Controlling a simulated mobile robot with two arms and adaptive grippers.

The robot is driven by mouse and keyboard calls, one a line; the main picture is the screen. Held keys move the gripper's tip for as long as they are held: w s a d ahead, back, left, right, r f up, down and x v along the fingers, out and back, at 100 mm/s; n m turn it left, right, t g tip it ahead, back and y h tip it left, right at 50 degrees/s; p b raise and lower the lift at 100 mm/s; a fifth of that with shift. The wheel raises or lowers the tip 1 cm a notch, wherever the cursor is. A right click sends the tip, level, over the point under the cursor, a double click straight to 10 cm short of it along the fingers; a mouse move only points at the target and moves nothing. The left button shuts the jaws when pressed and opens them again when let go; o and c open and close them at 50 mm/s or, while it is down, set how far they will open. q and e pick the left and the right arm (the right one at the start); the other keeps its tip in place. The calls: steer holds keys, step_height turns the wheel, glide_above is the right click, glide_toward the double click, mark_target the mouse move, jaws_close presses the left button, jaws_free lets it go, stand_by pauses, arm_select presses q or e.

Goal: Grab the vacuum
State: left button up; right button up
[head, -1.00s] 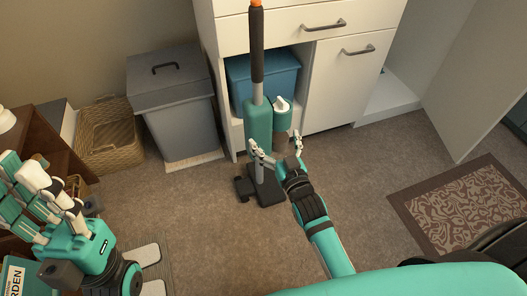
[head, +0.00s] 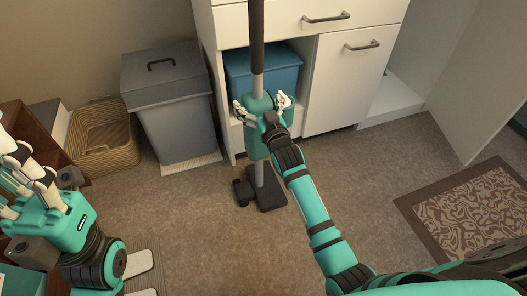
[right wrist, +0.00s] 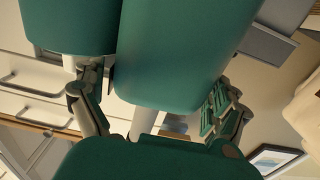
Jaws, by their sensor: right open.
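The vacuum (head: 252,140) stands upright in front of the white cabinet. It has a teal body, a grey tube with a dark grip above, and a dark floor head. My right gripper (head: 262,103) is open at the teal body, with one finger on each side of it. In the right wrist view the vacuum's teal body (right wrist: 180,50) fills the space in front of the spread fingers; I cannot tell if they touch it. My left gripper (head: 25,165) is at the left edge, partly cut off, away from the vacuum. The vacuum's top is out of the head view.
The white cabinet (head: 342,90) stands behind, with a blue bin (head: 265,70) in its open compartment. A grey lidded bin (head: 175,110) and a wicker basket (head: 105,140) stand at the left. A patterned rug (head: 470,210) lies at the right. The carpet between is clear.

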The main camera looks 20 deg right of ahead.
steer(key=shift+w, duration=0.1)
steer(key=shift+c, duration=0.3)
steer(key=c, duration=1.4)
steer(key=shift+r, duration=0.35)
